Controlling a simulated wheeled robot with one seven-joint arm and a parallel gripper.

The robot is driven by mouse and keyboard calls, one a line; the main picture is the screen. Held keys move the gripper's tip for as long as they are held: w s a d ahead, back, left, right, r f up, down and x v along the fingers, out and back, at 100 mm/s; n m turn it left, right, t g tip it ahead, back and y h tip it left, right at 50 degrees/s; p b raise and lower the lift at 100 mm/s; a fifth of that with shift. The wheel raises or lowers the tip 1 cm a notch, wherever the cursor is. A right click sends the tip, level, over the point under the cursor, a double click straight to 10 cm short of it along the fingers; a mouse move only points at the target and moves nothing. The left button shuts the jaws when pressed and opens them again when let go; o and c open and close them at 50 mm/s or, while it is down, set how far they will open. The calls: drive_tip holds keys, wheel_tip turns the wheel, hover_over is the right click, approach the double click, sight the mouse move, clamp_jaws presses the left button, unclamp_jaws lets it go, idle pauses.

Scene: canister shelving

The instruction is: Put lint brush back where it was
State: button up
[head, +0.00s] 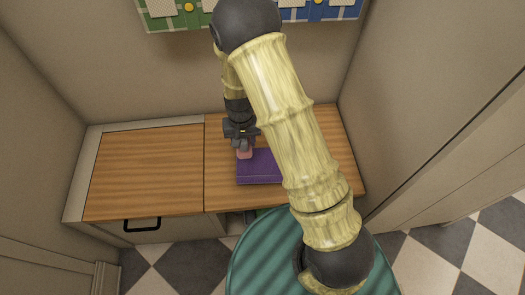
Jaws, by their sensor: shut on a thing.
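My gripper (242,139) points down over the right half of the wooden counter. It is shut on a small pink thing (245,153), which I take to be the lint brush. Only a small part of the brush shows below the fingers, so its full shape is hidden. It is at the left back edge of a purple box (260,170) on the counter. I cannot tell whether the brush touches the box or the counter. My arm covers the right part of the box.
The left half of the wooden counter (147,172) is bare, with a dark handle (142,224) on the front below it. Walls close in on both sides. Green (175,13) and blue (318,10) panels hang on the back wall above. The checkered floor (190,262) lies in front.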

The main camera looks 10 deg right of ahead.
drive_tip(key=w+d+r, duration=0.1)
drive_tip(key=w+d, duration=0.1)
drive_tip(key=d, duration=0.4)
drive_tip(key=w+d+r, duration=0.2)
drive_tip(key=d, duration=0.4)
drive_tip(key=shift+d+r+n, duration=0.15)
drive_tip(key=shift+d+n, duration=0.15)
drive_tip(key=shift+s, duration=0.1)
